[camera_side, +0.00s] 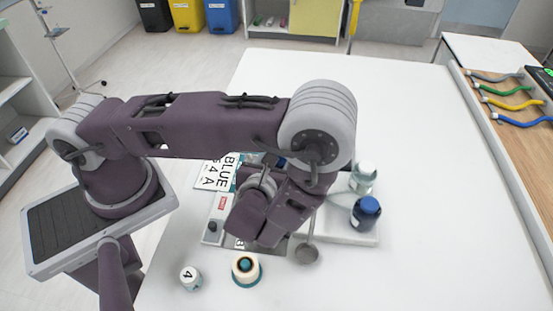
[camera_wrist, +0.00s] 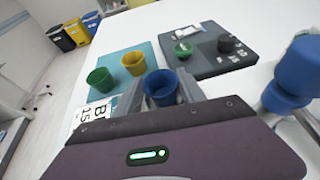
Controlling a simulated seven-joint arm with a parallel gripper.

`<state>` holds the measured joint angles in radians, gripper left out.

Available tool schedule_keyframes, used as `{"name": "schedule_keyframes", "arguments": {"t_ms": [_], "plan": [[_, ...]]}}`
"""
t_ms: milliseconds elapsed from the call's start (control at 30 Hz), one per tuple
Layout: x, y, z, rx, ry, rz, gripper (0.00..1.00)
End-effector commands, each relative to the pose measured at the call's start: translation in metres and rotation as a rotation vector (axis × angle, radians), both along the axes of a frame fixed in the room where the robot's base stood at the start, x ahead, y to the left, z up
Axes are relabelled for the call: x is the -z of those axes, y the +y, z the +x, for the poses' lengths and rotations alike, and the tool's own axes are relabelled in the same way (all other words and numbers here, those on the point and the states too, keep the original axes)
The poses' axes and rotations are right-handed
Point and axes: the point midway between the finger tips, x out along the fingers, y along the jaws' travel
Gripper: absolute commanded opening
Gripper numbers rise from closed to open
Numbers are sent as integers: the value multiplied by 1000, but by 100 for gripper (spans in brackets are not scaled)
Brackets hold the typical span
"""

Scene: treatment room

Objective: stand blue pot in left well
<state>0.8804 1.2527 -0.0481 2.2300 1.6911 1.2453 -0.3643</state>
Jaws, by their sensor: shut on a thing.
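The blue pot (camera_wrist: 161,92) is between the fingers of my gripper (camera_wrist: 163,98) in the wrist view, with its open mouth up. My gripper is shut on it, close to the near edge of a teal mat (camera_wrist: 113,57). A dark grey block (camera_wrist: 205,66) lies beyond and to the right, apart from the pot. It bears a small green round thing (camera_wrist: 183,49) at left and a dark round thing (camera_wrist: 228,43) at right; I cannot tell which wells are empty. In the side view my arm hides the fingertips, the mat and most of the block.
A green pot (camera_wrist: 100,80) and a yellow pot (camera_wrist: 134,63) stand on the mat. A blue-capped jar (camera_side: 366,212) and a clear jar (camera_side: 362,178) stand at right of my arm. A printed card (camera_side: 215,172) lies left. The table's far right is clear.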

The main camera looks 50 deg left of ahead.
Motion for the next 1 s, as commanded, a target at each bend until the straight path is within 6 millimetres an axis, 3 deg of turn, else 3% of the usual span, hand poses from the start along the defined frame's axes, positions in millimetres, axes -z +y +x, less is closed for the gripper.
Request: {"name": "schedule_keyframes", "arguments": {"t_ms": [900,933,1000], "plan": [[12,0,0,0,0,0,9],[12,0,0,0,0,0,51],[12,0,0,0,0,0,56]]}}
